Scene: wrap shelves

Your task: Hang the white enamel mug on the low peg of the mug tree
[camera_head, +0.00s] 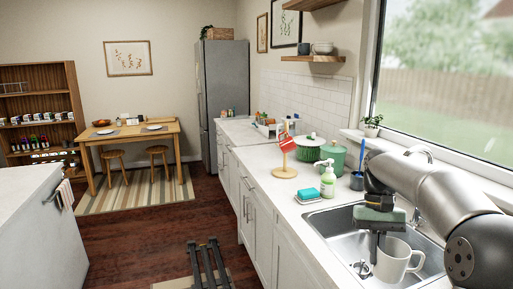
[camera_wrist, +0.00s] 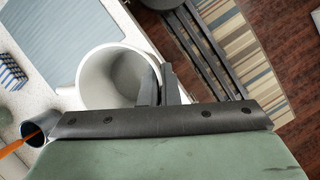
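The white enamel mug (camera_head: 398,257) appears upright at the sink in the head view, its handle to the right. It also shows in the wrist view (camera_wrist: 108,78), seen into its open mouth. My gripper (camera_head: 377,246) is at the mug's left edge. In the wrist view my two fingers (camera_wrist: 160,88) are close together with the mug's rim wall between them. Whether the mug is clear of the sink bottom is hard to tell. A light wooden stand with a round base (camera_head: 284,172), apparently the mug tree, stands on the counter farther back. A red-and-white item (camera_head: 287,142) is at its top.
A green soap bottle (camera_head: 328,180), a blue sponge on a dish (camera_head: 307,195) and a dark cup with a blue brush (camera_head: 357,180) stand between sink and stand. The window is on the right.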

